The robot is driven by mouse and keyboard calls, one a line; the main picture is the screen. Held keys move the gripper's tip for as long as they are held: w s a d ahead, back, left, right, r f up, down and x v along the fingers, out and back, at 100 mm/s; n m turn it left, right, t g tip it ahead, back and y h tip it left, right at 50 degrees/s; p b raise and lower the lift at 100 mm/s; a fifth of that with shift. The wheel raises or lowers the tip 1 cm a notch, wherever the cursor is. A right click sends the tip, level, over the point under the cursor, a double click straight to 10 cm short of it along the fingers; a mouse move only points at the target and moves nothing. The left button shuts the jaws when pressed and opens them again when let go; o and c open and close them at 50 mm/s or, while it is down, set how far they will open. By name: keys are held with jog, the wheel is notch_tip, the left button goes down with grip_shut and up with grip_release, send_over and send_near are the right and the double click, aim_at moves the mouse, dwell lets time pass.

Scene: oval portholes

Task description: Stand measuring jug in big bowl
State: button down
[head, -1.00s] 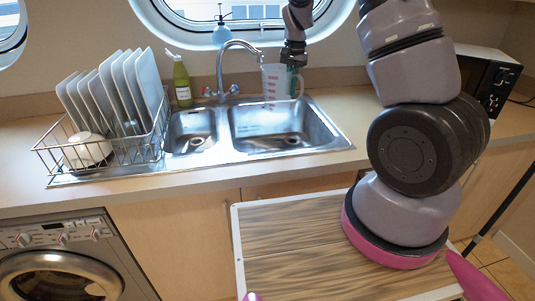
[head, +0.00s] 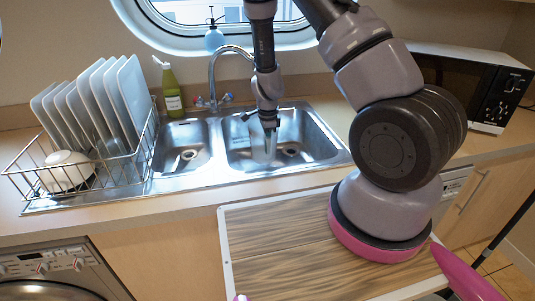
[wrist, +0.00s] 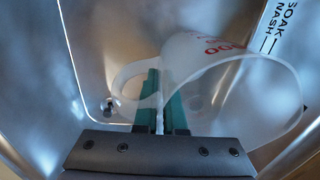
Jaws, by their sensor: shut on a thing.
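The measuring jug (head: 264,149) is translucent white with red markings. It hangs under my gripper (head: 270,128), within the outline of the sink's big bowl (head: 312,132), the larger right basin. In the wrist view the green fingers (wrist: 161,100) are shut on the jug (wrist: 235,95) at its wall beside the handle (wrist: 126,88). The jug's open mouth shows there. The jug looks roughly upright in the head view. I cannot tell whether its base touches the basin floor.
The small basin (head: 181,135) is left of the big bowl, with the tap (head: 213,85) behind. A dish rack (head: 130,165) holds several plates and a white bowl (head: 66,171). A green bottle (head: 171,90) stands behind the sink. A microwave (head: 480,85) is at right.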

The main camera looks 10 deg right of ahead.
jog(key=shift+f, duration=1.5)
jog(key=c, duration=1)
grip_release()
jog(key=shift+f, duration=0.15)
notch_tip(320, 180, up, 12)
jog(key=shift+s+r, duration=0.25)
jog(key=shift+s, duration=0.1)
